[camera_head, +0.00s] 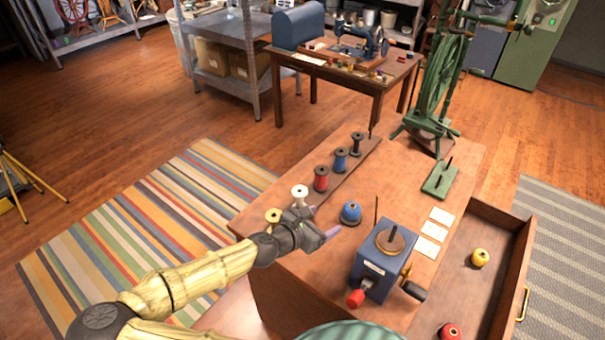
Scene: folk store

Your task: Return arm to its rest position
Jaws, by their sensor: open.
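My arm (178,283) reaches in from the lower left over the wooden worktable (330,273). My gripper (325,236) is over the table's left part, beside the row of spools, with its fingers pointing right. Its jaws are open and I see nothing held between them. A white spool (299,194) stands just behind the gripper, and a yellow spool (273,217) stands just left of it. A blue ball of thread (351,213) sits to the right of the fingers. From this view I cannot tell whether the gripper touches the white spool.
A red spool (321,179), a blue spool (340,160) and a dark spool (356,144) continue the row. A blue box device (375,270) stands at the front. A green spinning wheel (440,85) stands at the back. The drawer (515,262) is open at right, holding yellow and red balls.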

